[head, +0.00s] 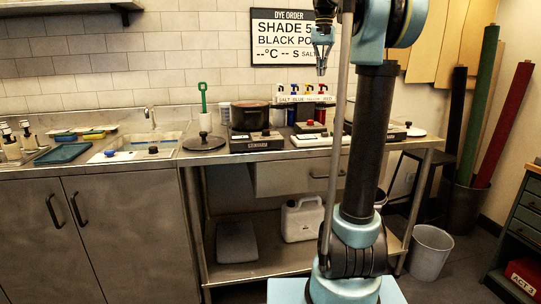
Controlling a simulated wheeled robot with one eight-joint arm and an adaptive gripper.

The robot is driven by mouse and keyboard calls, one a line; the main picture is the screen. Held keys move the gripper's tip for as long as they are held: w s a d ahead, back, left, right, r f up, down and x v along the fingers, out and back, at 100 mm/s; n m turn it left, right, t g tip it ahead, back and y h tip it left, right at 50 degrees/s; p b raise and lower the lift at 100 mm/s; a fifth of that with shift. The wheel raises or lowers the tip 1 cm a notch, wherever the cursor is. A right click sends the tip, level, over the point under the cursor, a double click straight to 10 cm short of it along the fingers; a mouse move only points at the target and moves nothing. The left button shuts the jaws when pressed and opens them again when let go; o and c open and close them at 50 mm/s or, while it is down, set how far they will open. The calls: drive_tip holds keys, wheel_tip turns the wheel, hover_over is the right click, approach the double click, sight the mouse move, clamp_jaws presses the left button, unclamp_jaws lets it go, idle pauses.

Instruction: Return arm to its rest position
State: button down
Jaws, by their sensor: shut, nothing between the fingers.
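My gripper (322,68) is in the head view at the upper middle, pointing down. It is shut and empty, with its fingertips close together. It hangs in front of the dye order sign on the tiled wall, above the level of the steel table. My arm stands upright in the right half of the view, folded at the top, and hides part of the table and the sign.
The steel table (220,160) carries a dark pot (250,115), a round lid (204,143), a green-handled tool (203,97) and colored bottles (293,112). A sink (153,139) is to the left. A bin (430,252) and upright rolls (504,122) stand right.

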drive_tip(key=s+f+n, duration=0.1)
drive_tip(key=s+f, duration=1)
drive_tip(key=f, duration=0.3)
drive_tip(key=s+f+n+t, duration=0.1)
drive_tip(key=s+f, duration=1)
drive_tip(key=f, duration=0.4)
drive_tip(key=s+f+n+t, duration=0.1)
drive_tip(key=s+f, duration=1.1)
drive_tip(key=f, duration=0.3)
drive_tip(key=shift+a+n, duration=0.15)
drive_tip(key=shift+n, duration=0.15)
drive_tip(key=shift+w+f, duration=0.15)
drive_tip(key=shift+w, duration=0.2)
